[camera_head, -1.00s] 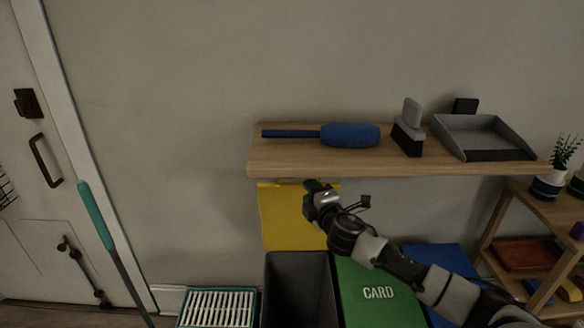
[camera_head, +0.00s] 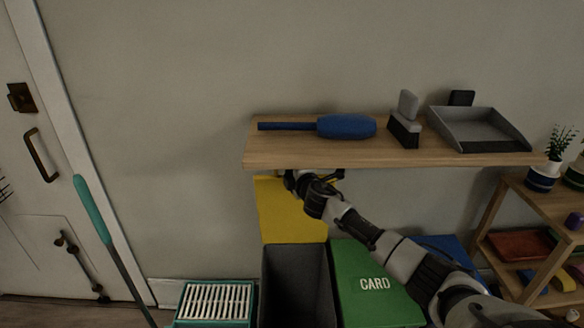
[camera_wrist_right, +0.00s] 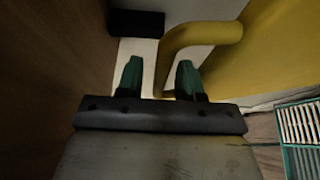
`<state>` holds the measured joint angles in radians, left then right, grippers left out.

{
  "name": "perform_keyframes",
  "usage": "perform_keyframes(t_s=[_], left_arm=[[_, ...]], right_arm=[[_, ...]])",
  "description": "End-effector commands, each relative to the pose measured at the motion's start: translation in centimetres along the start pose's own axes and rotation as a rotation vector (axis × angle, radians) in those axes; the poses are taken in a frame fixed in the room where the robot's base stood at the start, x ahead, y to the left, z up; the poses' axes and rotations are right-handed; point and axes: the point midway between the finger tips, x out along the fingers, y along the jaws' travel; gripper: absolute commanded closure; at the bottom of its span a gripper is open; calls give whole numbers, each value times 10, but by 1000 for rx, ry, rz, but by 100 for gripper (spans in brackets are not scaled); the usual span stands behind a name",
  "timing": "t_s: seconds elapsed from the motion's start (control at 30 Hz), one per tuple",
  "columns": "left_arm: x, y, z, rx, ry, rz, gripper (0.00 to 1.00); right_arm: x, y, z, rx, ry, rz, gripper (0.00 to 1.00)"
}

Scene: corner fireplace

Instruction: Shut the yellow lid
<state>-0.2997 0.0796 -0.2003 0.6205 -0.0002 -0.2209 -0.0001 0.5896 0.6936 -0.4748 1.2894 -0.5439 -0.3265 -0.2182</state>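The yellow lid (camera_head: 285,222) stands upright, open, behind the open dark grey bin (camera_head: 296,285), with its top edge under the wall shelf. My right gripper (camera_head: 298,180) is at the lid's top edge, just below the shelf. In the right wrist view the gripper (camera_wrist_right: 160,80) is open, its two green fingertips apart. The lid's yellow bar handle (camera_wrist_right: 205,35) bends down close to the fingertips, with its lower end appearing between them. I cannot tell whether they touch it. The lid's face (camera_wrist_right: 280,50) is at the right. My left gripper is out of view.
The wooden shelf (camera_head: 350,151) is directly above my right gripper, holding a blue duster (camera_head: 345,126), a brush (camera_head: 404,125) and a dustpan (camera_head: 480,130). A green CARD bin lid (camera_head: 365,270) is beside the open bin. A teal-rimmed slatted basket (camera_head: 215,302) stands left.

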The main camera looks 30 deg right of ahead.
Motion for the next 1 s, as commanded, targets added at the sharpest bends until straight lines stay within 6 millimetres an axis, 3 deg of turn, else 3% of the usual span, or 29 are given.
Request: perform_keyframes(t_s=[0.07, 0.33, 0.73, 1.0], left_arm=[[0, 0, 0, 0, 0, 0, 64], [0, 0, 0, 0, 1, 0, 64], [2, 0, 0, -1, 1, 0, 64], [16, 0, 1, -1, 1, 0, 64]], right_arm=[[0, 0, 0, 0, 0, 0, 63], [0, 0, 0, 0, 0, 0, 100], [-1, -2, -1, -1, 1, 2, 100], [-6, -6, -8, -11, 1, 26, 100]])
